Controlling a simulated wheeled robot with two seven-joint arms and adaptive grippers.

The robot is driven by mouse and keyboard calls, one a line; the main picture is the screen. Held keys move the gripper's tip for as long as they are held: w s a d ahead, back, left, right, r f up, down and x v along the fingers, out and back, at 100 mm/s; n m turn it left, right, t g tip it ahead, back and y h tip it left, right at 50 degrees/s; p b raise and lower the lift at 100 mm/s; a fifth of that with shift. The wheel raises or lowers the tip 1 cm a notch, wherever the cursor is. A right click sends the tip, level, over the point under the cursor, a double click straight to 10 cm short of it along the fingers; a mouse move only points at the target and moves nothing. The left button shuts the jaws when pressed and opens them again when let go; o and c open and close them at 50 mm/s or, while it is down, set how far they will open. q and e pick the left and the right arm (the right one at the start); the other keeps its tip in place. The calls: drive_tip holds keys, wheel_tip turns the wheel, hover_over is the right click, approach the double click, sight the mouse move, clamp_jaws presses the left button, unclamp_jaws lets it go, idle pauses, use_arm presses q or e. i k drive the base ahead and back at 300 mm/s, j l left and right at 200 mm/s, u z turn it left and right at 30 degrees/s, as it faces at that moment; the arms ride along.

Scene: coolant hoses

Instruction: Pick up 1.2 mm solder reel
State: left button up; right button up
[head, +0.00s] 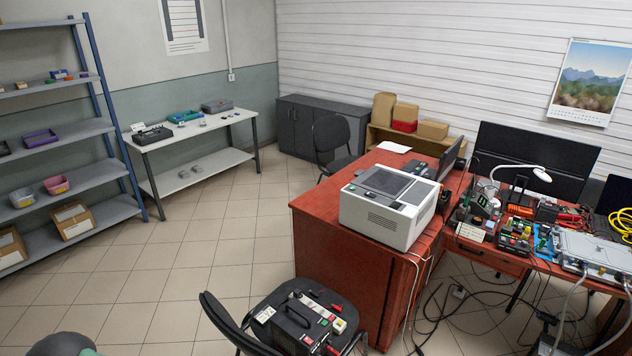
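I cannot pick out the 1.2 mm solder reel for certain. Two small grey items (196,169) lie on the lower shelf of the white bench against the back left wall. They are too small to identify, and no label is readable. Neither of my grippers is in view.
The white bench (215,124) holds a black case, a teal tray and a grey box. A blue-post shelf rack (90,130) stands left. A red desk (310,205) with a printer-like machine (390,205) and a loaded chair (300,318) stand right. Tiled floor (190,255) between is clear.

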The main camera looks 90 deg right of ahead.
sight(542, 227)
drive_tip(key=z, duration=4.5)
drive_tip(key=i+u, duration=0.15)
drive_tip(key=u, duration=0.15)
drive_tip(key=i+u, duration=0.15)
drive_tip(key=u, duration=0.15)
drive_tip(key=i+l+u, duration=0.25)
drive_tip(key=i+l, duration=0.35)
drive_tip(key=i, duration=0.2)
drive_tip(key=i+l+u, duration=0.3)
drive_tip(key=i+l, duration=0.4)
